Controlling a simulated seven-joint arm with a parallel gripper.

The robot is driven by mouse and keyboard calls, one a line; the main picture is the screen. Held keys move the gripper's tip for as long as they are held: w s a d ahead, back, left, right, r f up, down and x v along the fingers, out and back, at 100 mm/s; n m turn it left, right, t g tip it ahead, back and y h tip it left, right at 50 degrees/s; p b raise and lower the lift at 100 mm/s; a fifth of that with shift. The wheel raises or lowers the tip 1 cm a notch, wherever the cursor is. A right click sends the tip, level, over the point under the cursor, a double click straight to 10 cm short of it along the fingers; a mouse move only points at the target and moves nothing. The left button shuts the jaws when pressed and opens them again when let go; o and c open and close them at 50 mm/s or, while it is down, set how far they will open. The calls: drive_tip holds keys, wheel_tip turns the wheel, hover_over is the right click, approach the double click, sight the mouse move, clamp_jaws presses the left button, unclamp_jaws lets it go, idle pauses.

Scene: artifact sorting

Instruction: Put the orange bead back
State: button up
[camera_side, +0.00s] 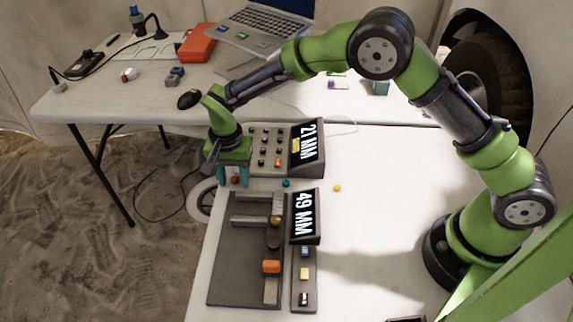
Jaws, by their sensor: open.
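My gripper (233,178) points down at the left edge of the white table, beside the upper button panel. Its teal fingers are apart. A small red-orange bead (235,181) shows between the fingers; I cannot tell whether they touch it. A larger orange piece (271,267) lies on the dark sorting tray (235,280). Another small orange piece (278,163) sits among dark knobs on the upper panel (257,150). A teal bead (286,183) and a yellow bead (337,188) lie loose on the table to the right of my gripper.
Two displays stand there, reading 21 MM (307,145) and 49 MM (305,213). Below the second, a narrow strip (304,288) holds blue, yellow and dark pieces. A back table carries a laptop (262,25) and red case (197,45). The white table's right side is mostly clear.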

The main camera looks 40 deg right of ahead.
sight(234, 180)
wheel_tip(234, 180, up, 12)
drive_tip(key=s+d+r+n+t+y, duration=0.15)
drive_tip(key=s+d+r, duration=0.25)
drive_tip(key=d+r, duration=0.4)
drive_tip(key=s+d+r+n+t, duration=0.1)
drive_tip(key=s+d+r+t, duration=0.1)
drive_tip(key=s+d, duration=0.3)
drive_tip(key=s+d+r+n+t, duration=0.2)
drive_tip(key=s+d, duration=0.3)
drive_tip(key=s, duration=0.9)
drive_tip(key=shift+s+d+t, duration=0.25)
drive_tip(key=shift+s+t, duration=0.05)
drive_tip(key=shift+t, duration=0.55)
drive_tip(key=shift+r+n+y, duration=0.15)
drive_tip(key=shift+n+y, duration=0.1)
